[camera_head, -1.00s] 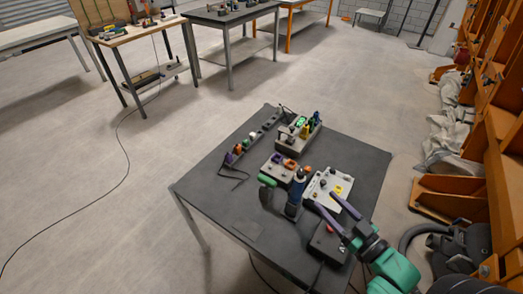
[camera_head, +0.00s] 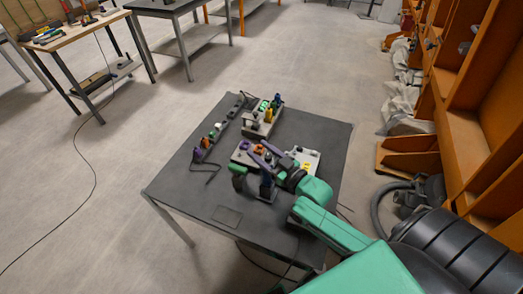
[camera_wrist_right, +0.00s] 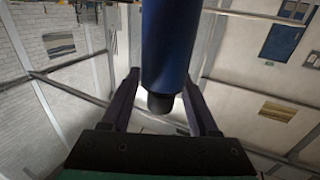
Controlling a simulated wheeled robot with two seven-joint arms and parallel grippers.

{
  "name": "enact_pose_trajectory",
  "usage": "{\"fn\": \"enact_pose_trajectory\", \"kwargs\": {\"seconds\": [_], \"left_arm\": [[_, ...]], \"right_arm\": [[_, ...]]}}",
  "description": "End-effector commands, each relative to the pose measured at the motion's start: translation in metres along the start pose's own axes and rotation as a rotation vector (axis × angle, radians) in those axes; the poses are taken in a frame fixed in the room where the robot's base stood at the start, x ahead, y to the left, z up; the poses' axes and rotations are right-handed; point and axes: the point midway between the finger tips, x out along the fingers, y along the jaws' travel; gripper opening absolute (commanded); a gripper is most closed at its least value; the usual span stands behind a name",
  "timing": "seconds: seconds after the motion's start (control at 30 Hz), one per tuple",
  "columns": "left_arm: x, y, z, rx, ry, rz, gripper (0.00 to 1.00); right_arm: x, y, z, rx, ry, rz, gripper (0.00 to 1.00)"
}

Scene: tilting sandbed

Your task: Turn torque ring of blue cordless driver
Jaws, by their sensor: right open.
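The blue cordless driver (camera_head: 267,183) stands near the front middle of the table, its dark base low in the head view and partly behind my right gripper and arm. In the right wrist view the blue driver body (camera_wrist_right: 172,40) comes down from the top, with a black end. My right gripper (camera_head: 261,150) is open, its purple fingers reaching over the driver's upper part. In the wrist view the right gripper (camera_wrist_right: 160,75) has one finger on each side of the driver, with gaps visible. The torque ring cannot be made out. My left gripper is not in view.
A green-topped dark tool (camera_head: 238,172) stands just left of the driver. A grey block with coloured parts (camera_head: 262,128) and a dark strip of small items (camera_head: 213,132) lie behind. A white tray (camera_head: 303,155) is partly hidden by my arm.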

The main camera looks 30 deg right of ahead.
Motion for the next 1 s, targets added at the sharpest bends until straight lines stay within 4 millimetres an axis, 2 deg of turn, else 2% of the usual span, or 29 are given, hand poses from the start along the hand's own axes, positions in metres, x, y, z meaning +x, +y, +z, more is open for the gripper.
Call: {"fn": "enact_pose_trajectory", "kwargs": {"seconds": [0.13, 0.2, 0.3, 0.67, 0.87, 1.0], "left_arm": [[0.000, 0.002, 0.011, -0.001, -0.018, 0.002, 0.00], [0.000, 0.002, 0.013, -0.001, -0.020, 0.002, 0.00], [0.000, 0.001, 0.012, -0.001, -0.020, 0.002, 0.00], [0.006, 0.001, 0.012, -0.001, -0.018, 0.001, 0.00], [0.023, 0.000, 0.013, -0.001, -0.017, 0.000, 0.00], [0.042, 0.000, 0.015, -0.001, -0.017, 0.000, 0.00]], "right_arm": [[0.000, 0.000, 0.001, 0.000, 0.000, 0.000, 0.61], [-0.001, 0.000, 0.000, 0.000, 0.000, 0.000, 0.34], [-0.001, 0.000, 0.000, 0.000, 0.000, 0.000, 0.00], [-0.001, -0.001, 0.002, -0.004, -0.002, -0.030, 0.00], [-0.001, -0.003, 0.006, -0.008, -0.004, -0.119, 0.00], [-0.002, -0.005, 0.008, -0.011, -0.004, -0.220, 0.00]]}}
